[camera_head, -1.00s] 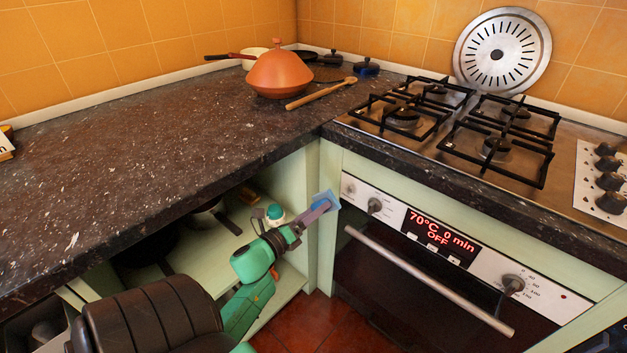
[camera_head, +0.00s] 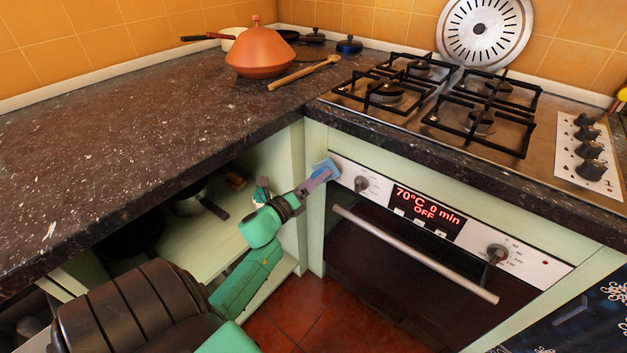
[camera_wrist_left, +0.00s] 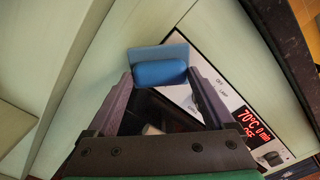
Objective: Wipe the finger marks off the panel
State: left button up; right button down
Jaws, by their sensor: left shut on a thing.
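The oven's pale control panel (camera_head: 470,236) runs under the counter edge, with two knobs and a red-lit display reading 70°C 0 min OFF. It also shows in the left wrist view (camera_wrist_left: 215,80). I cannot make out finger marks on it. My left gripper (camera_head: 322,176) is shut on a blue sponge-like block (camera_head: 327,168) at the panel's left end. In the left wrist view the block (camera_wrist_left: 160,72) sits between the fingertips, in front of the pale green cabinet edge and the panel's end. I cannot tell whether it touches the panel. My right gripper is not in view.
The oven handle (camera_head: 410,254) sticks out below the panel. The dark counter (camera_head: 150,140) overhangs an open cabinet with pans on the left. An orange tagine (camera_head: 262,55) and wooden spoon (camera_head: 303,73) lie on the counter, left of the gas hob (camera_head: 450,100).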

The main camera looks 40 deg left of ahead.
pick_arm(q)
jog(key=shift+w+b, duration=0.35)
jog(key=shift+w, duration=0.5)
jog(key=shift+b, duration=0.35)
dwell(1.1)
jog(key=shift+s, duration=0.1)
